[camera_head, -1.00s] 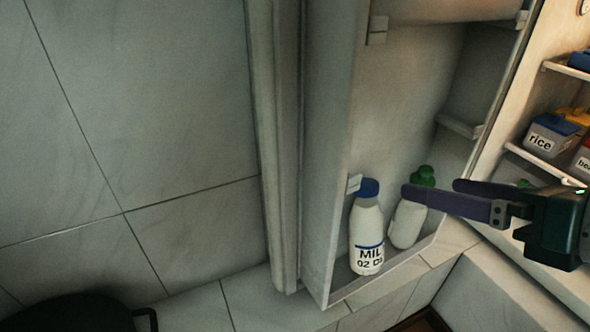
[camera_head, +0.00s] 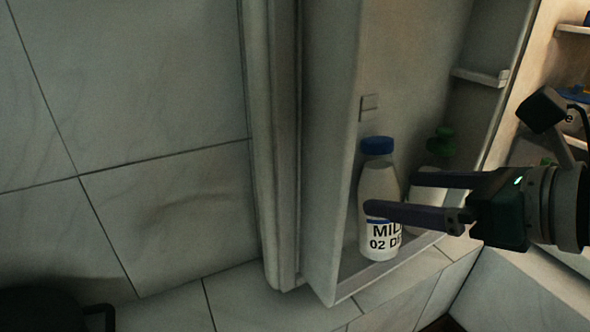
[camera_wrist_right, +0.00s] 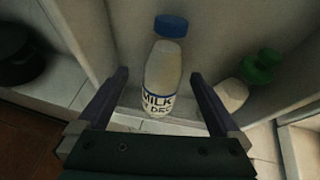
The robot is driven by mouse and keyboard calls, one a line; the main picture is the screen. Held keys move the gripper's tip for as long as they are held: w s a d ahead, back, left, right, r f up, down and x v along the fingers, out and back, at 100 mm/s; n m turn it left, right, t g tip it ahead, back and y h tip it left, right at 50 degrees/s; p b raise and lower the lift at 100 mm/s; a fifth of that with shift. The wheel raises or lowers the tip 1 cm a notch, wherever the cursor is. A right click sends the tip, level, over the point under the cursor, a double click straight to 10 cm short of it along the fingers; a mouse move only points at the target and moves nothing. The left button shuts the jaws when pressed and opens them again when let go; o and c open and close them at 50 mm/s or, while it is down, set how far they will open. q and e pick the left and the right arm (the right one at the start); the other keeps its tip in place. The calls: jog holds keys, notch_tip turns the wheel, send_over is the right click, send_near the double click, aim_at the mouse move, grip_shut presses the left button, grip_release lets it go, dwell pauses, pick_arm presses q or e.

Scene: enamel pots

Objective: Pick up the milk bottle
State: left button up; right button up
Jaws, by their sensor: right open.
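The milk bottle (camera_head: 379,186) is white with a blue cap and a label reading MILK. It stands upright on the bottom door shelf, and one finger crosses in front of its label in the head view. My right gripper (camera_head: 390,193) is open, with its fingers pointing left at the bottle. In the right wrist view the milk bottle (camera_wrist_right: 161,85) appears between the two spread fingers of the gripper (camera_wrist_right: 160,85), with gaps on both sides. I cannot tell whether the fingers reach around it. My left gripper is not in view.
A white bottle with a green cap (camera_head: 441,143) stands just right of the milk, partly hidden by my gripper. The door's side wall (camera_head: 332,200) is close on the left. A low shelf lip (camera_head: 385,268) runs in front. A black pot (camera_head: 50,312) is at lower left.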

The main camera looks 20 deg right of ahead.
aim_at(396, 189)
jog(key=b+x, duration=0.3)
jog(key=x, duration=0.1)
jog(key=shift+d+f, duration=0.2)
jog(key=shift+d, duration=0.15)
jog(key=shift+w+a+f+b, duration=0.15)
jog(key=shift+w+a+b, duration=0.05)
jog(key=shift+w+b, duration=0.25)
grip_shut()
dwell(0.3)
